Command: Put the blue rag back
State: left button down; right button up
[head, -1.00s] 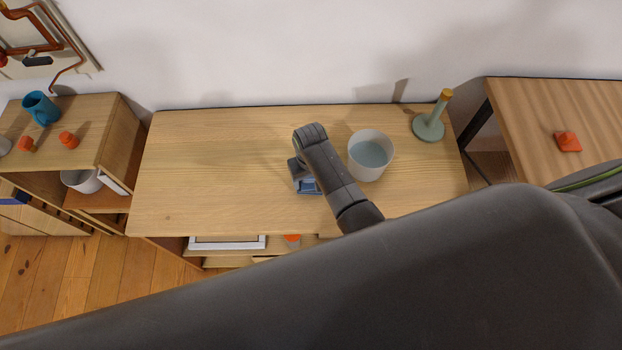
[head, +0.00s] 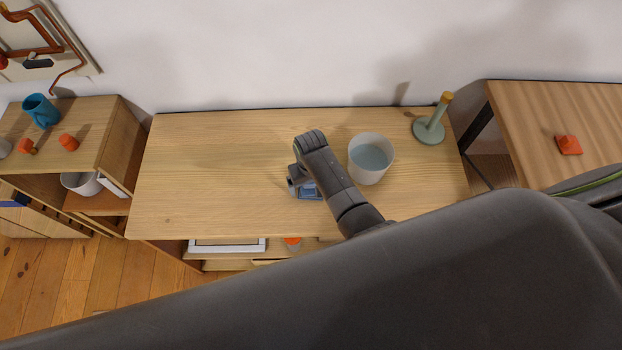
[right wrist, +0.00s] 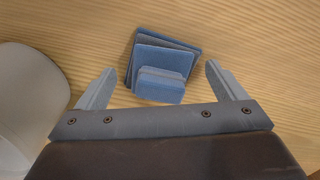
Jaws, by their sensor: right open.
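The blue rag (right wrist: 165,62) lies on the wooden table top, a stack of flat blue squares with a small raised block at its near edge. In the head view the rag (head: 311,190) is mostly hidden under my right arm. My right gripper (right wrist: 160,85) is open, with its two fingers on either side of the raised block and not touching it. In the head view my right gripper (head: 295,186) is low over the table at the rag. My left gripper is not in view.
A white cup with pale blue inside (head: 370,160) stands close right of my right arm. A green stand with a yellow top (head: 430,128) is at the table's back right. The left part of the table (head: 210,165) is clear.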

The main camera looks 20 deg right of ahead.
notch_tip(320, 180, up, 12)
jog(key=p, duration=0.1)
jog(key=shift+r, duration=0.15)
dwell(0.3)
jog(key=shift+a, duration=0.1)
dwell(0.4)
